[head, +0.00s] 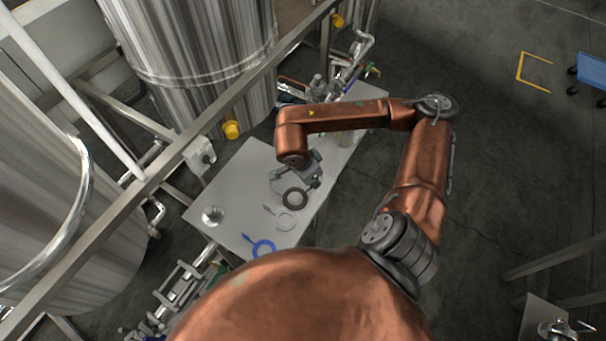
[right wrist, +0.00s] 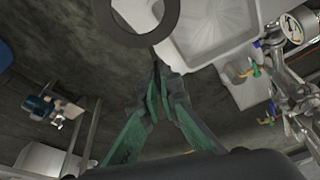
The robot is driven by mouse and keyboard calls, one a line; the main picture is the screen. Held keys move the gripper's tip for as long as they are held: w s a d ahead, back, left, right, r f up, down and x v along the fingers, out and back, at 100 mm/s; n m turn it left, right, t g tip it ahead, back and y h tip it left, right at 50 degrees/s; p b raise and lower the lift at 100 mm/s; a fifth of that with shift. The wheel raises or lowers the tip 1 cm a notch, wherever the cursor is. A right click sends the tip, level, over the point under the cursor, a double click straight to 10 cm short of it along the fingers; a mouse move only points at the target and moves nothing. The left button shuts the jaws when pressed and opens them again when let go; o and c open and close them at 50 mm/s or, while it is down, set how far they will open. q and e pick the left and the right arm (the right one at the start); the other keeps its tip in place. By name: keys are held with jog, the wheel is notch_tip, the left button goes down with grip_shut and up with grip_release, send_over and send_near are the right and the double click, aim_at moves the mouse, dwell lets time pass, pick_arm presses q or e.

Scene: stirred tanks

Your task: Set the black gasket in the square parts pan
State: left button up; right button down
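The black gasket (head: 295,198) is a flat dark ring over the grey table in the head view. In the right wrist view the gasket (right wrist: 168,32) is cut off by the top edge and overlaps the pan's left side. I cannot make the pan out in the head view. My left gripper is out of view.
A gauge (right wrist: 296,27) and metal fittings stand right of the pan. Steel tanks and a rail (head: 190,135) border the table's left. Open floor lies right.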

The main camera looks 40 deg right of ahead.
jog(key=w+d+f, duration=0.1)
jog(key=w+f, duration=0.1)
jog(key=w, duration=0.1)
jog(key=w+d+f, duration=0.2)
jog(key=f, duration=0.1)
jog(key=w+d+f, duration=0.2)
jog(key=w, duration=0.1)
jog(key=shift+w+d+f+p, duration=0.15)
jog(key=shift+w+f+p, duration=0.15)
jog(key=shift+f+p, duration=0.05)
jog(key=shift+w+d+f, duration=0.1)
jog(key=shift+w+f, duration=0.15)
jog(key=shift+f, duration=0.15)
jog(key=x, duration=0.3)
jog(key=shift+w+a+f+p, duration=0.1)
jog(key=shift+a+f+p, duration=0.05)
jog(key=shift+a+p, duration=0.2)
